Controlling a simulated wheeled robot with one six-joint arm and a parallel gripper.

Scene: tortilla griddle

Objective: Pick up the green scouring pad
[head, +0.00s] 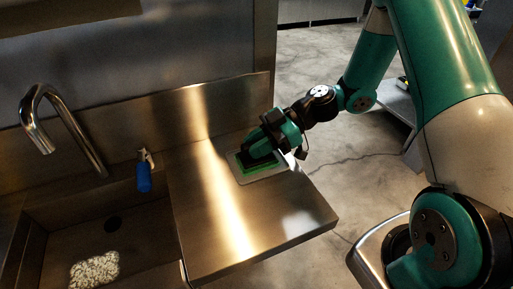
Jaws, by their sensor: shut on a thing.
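The green scouring pad (262,167) shows as a bright green edge at a light grey tray (282,172) on the right part of the steel counter. My gripper (258,158) is over the pad, shut on it, and hides most of its top. I cannot tell whether the pad rests on the tray or is slightly above it.
The steel counter (205,225) is bare in front and to the left of the tray. At the left are a sink with a curved faucet (66,118), a blue bottle (144,178) and a whitish textured thing (95,270). A steel backsplash (225,108) stands behind the tray.

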